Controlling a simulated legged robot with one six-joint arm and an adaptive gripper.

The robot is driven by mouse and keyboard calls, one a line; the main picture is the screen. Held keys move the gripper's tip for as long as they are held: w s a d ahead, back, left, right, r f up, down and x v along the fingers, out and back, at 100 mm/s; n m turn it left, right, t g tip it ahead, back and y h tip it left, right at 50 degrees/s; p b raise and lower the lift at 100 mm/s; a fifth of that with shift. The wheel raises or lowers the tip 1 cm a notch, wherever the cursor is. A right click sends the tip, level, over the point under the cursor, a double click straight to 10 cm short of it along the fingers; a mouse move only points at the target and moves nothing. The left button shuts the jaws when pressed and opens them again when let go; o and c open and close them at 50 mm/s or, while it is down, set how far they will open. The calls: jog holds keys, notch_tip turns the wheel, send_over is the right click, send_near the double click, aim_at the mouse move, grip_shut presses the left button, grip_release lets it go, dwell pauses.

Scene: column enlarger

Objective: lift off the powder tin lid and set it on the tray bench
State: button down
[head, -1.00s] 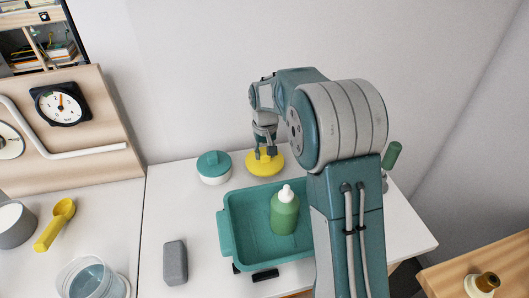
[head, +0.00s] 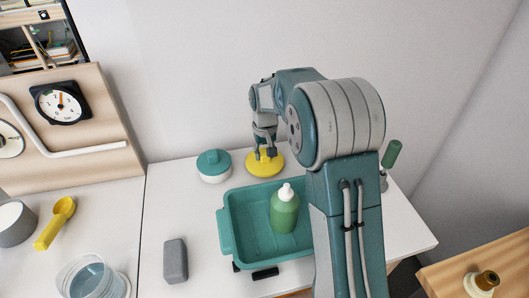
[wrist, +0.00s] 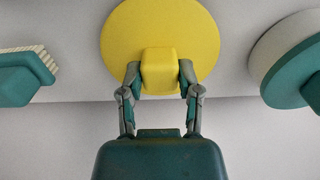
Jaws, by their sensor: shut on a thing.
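The yellow round lid (head: 265,169) with a square knob is at the back of the white bench (head: 200,215), behind the teal tray (head: 228,208). My gripper (head: 266,154) points down at it. In the wrist view, my gripper (wrist: 160,75) is shut on the knob of the yellow lid (wrist: 160,20), one finger on each side. The lid looks level and low over the bench; I cannot tell if it touches. An open grey tin (head: 14,228) with white inside stands at the far left.
A white pot with a teal lid (head: 214,162) stands just left of the yellow lid. A green bottle (head: 284,210) stands in the tray. A grey block (head: 175,261), yellow scoop (head: 58,218) and clear beaker (head: 88,280) are further left. A green-handled brush (head: 391,156) is at right.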

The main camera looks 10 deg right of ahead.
jog(key=shift+f, duration=0.1)
dwell(0.3)
jog(key=shift+c, duration=1)
grip_release()
jog(key=shift+r, duration=4)
jog(key=shift+r, duration=0.1)
notch_tip(320, 180, up, 12)
